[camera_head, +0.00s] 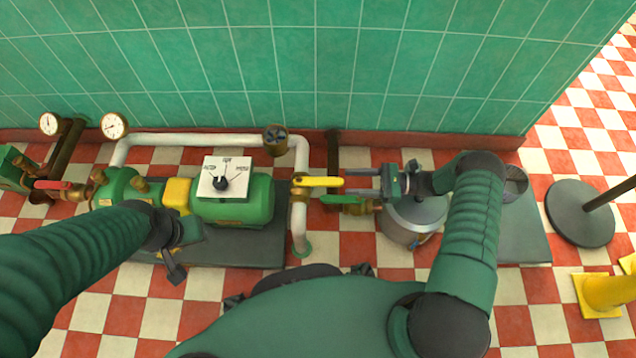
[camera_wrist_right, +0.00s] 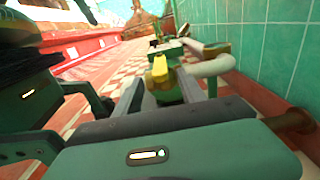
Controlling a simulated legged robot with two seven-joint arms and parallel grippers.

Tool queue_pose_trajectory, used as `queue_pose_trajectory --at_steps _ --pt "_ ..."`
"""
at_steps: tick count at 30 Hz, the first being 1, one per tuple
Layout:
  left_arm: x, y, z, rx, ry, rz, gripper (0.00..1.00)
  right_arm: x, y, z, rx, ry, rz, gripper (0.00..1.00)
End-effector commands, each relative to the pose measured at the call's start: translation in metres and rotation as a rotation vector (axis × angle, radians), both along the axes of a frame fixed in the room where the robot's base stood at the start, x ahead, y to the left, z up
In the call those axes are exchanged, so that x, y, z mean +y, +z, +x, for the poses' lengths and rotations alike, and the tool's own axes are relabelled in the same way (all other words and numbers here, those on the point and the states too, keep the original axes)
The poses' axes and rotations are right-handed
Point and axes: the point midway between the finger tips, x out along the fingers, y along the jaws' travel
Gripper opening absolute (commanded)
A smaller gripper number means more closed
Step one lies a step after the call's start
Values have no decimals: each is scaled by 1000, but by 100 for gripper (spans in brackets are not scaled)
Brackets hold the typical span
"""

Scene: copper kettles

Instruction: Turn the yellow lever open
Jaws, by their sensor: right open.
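The yellow lever (camera_head: 318,182) sits on a brass valve in the white vertical pipe and points right, across the pipe. It also shows in the right wrist view (camera_wrist_right: 160,68), end-on and ahead of the gripper. My right gripper (camera_head: 350,182) is open and empty, just right of the lever's free end, with its fingers pointing left toward it. A small gap appears between them; contact is hard to judge from above. My left gripper (camera_head: 176,272) hangs low at the left, over the front edge of the dark pump base; its jaws are not clear.
A green lever (camera_head: 342,200) lies just below the right gripper's fingers. A green pump (camera_head: 255,200) with a white dial plate (camera_head: 224,178) stands left of the pipe. A grey metal pot (camera_head: 412,222) is under my right wrist. The tiled wall (camera_head: 400,70) rises behind.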

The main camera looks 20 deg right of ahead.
Motion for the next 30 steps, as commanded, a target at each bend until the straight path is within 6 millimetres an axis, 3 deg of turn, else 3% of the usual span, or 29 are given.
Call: queue_pose_trajectory --at_steps 6,12,23,30 --pt "0 -22 0 1 -1 0 36 57 -4 16 0 5 -2 47" --pt "0 -35 0 1 0 0 36 93 -3 27 -2 4 -4 47" --pt "0 -36 0 1 -1 0 36 104 0 30 -2 2 -4 47" --pt "0 -36 0 1 -1 0 36 103 -1 30 -1 2 -2 18"
